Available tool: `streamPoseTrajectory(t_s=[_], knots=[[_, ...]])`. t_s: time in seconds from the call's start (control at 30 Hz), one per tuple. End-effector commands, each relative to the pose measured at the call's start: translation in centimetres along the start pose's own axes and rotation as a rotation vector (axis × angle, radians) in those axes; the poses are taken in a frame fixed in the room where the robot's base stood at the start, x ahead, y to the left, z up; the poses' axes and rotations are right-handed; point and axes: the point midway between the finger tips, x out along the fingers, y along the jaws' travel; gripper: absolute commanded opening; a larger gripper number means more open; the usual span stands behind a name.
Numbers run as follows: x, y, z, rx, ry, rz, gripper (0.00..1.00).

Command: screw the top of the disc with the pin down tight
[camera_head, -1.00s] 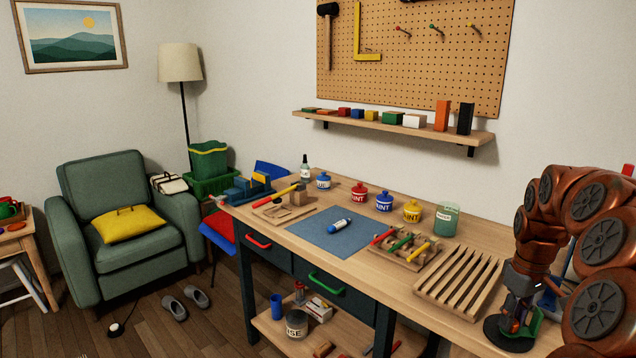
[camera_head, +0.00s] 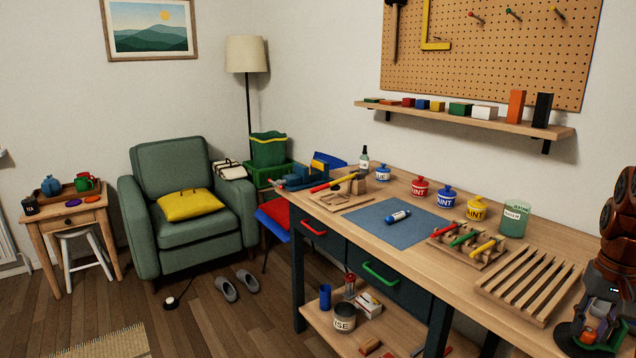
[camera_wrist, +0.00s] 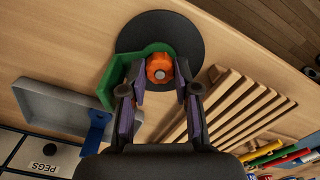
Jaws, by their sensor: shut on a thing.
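A round black disc (camera_wrist: 190,28) lies flat on the bench in the wrist view. A lobed orange knob (camera_wrist: 160,66) with a grey pin end in its middle stands over it. A green bracket (camera_wrist: 113,82) sits beside and partly around the knob, on the disc. My gripper (camera_wrist: 161,78) has its purple-padded fingers on either side of the orange knob and is shut on it. The knob's lower side is hidden by the fingers. In the head view, my gripper (camera_head: 597,330) is low at the right edge, over the black disc (camera_head: 566,341), partly cut off.
A slatted wooden rack (camera_head: 528,284) stands close to the left of the disc in the head view. In the wrist view, a grey tray (camera_wrist: 62,105) with a blue part (camera_wrist: 98,128) and a PEGS label (camera_wrist: 42,155) lie left of the gripper.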

Motion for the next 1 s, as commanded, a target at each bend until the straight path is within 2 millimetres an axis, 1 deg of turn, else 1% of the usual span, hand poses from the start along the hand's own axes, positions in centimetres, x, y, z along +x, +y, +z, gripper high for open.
streamPoseTrajectory(t_s=[0.03,0.5,0.8,0.83,0.9,0.93,1.0], knots=[[0.23,0.08,-0.06,0.033,0.002,0.002,0.11],[0.2,0.03,-0.02,0.369,0.001,0.001,0.11],[0.03,0.01,0.0,0.393,0.0,0.001,0.11],[0.03,0.01,0.0,0.392,0.0,0.001,0.33],[0.02,0.01,0.0,0.392,0.0,0.001,0.4],[0.02,0.01,0.0,0.392,0.0,0.001,0.42],[0.03,0.0,0.0,0.391,0.0,0.001,0.42]])
